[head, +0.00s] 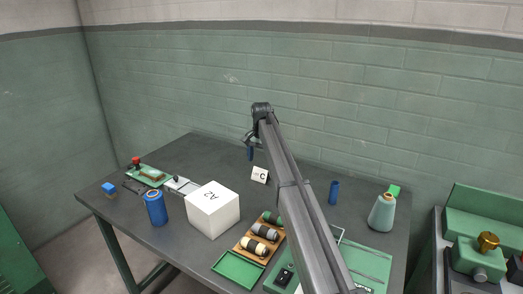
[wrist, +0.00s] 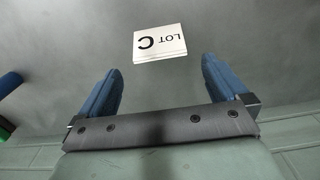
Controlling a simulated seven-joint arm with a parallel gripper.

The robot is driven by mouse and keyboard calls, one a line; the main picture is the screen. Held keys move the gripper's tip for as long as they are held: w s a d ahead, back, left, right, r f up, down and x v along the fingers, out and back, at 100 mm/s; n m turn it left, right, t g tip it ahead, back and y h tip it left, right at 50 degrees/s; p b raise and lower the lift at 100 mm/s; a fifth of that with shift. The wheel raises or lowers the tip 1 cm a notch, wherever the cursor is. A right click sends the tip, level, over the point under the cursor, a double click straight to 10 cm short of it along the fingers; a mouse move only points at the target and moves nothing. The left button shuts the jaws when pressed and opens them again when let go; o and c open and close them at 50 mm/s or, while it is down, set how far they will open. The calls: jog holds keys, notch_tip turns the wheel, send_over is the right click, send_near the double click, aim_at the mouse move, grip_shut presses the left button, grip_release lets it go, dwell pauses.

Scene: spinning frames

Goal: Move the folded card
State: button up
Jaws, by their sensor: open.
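The folded card (head: 259,174) is small and white with a black letter C, and stands on the dark table past the white box. In the wrist view the card (wrist: 160,42) reads "LOT C" upside down. My gripper (head: 250,153) is above the table, a little behind and left of the card in the head view. In the wrist view my gripper (wrist: 161,72) has its two blue fingers spread wide with nothing between them. The card lies beyond the fingertips, apart from them.
A white box (head: 212,211) marked A2 and a blue can (head: 155,208) stand at the left. A wooden rack of bobbins (head: 259,240) is in front. A blue cylinder (head: 334,192) and a grey-green cone (head: 382,213) stand right. The table's back middle is mostly clear.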

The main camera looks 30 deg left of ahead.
aim_at(262, 172)
jog(key=shift+f, duration=3.35)
jog(key=c, duration=1)
jog(key=shift+o, duration=0.2)
jog(key=shift+d, duration=0.2)
jog(key=shift+d, duration=9.8)
jog(key=o, duration=1)
jog(key=shift+c, duration=0.2)
